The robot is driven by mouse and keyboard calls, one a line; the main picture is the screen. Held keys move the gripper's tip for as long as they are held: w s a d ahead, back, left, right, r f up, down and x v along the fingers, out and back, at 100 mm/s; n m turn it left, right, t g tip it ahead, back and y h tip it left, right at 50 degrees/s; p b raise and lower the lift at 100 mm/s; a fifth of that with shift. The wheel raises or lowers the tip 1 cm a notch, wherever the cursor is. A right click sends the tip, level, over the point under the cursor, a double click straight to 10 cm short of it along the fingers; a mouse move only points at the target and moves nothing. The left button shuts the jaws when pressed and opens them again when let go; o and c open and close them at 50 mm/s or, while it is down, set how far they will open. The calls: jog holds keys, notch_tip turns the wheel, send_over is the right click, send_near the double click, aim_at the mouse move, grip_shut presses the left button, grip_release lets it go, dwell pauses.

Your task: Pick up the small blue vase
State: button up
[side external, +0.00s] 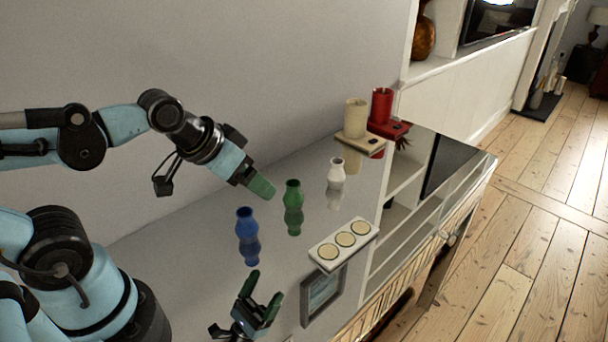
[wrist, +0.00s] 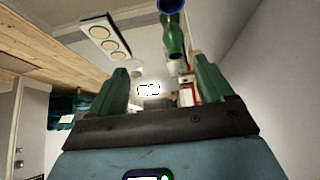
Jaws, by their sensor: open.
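The small blue vase (side external: 246,222) stands upright on the glossy surface, nearest my arm in a row of vases. In the wrist view only a bit of the blue vase (wrist: 171,5) shows at the top edge. My gripper (side external: 262,187) has green fingertips and is above the surface, up and slightly right of the blue vase in the side view, apart from it. In the wrist view its two fingers (wrist: 162,82) are spread, with no object held between them.
A green vase (side external: 293,195) stands just right of the blue one, with a white vase (side external: 337,170) beyond. A white holder with three round discs (side external: 344,240) lies near the front edge. Beige (side external: 356,118) and red (side external: 381,106) candles stand farther back. The surface mirrors objects and my gripper.

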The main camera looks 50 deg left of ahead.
aim_at(244, 212)
jog(key=shift+a+m+g, duration=0.45)
jog(key=shift+m+g, duration=0.15)
jog(key=shift+m, duration=0.1)
jog(key=m+g, duration=0.1)
jog(key=a+m+g, duration=0.1)
jog(key=shift+s+a+f+m, duration=0.15)
jog(key=shift+a+m, duration=0.1)
jog(key=shift+m, duration=0.15)
jog(key=m+g, duration=0.1)
jog(key=a+m, duration=0.1)
jog(key=shift+s+m+g+h, duration=0.15)
jog(key=shift+m+g+h, duration=0.15)
jog(key=shift+g+h, duration=0.1)
jog(key=shift+m+g, duration=0.4)
jog(key=shift+m, duration=0.5)
notch_tip(244, 212, down, 6)
jog(key=shift+f, duration=0.15)
jog(key=shift+w+d+f, duration=0.1)
jog(key=shift+d+f, duration=0.15)
jog(key=shift+f, duration=0.7)
jog(key=shift+w+d+f, duration=0.1)
jog(key=shift+d+f, duration=0.15)
jog(key=shift+f, duration=0.7)
jog(key=shift+w+d+f, duration=0.1)
jog(key=shift+f, duration=0.85)
jog(key=shift+c, duration=0.2)
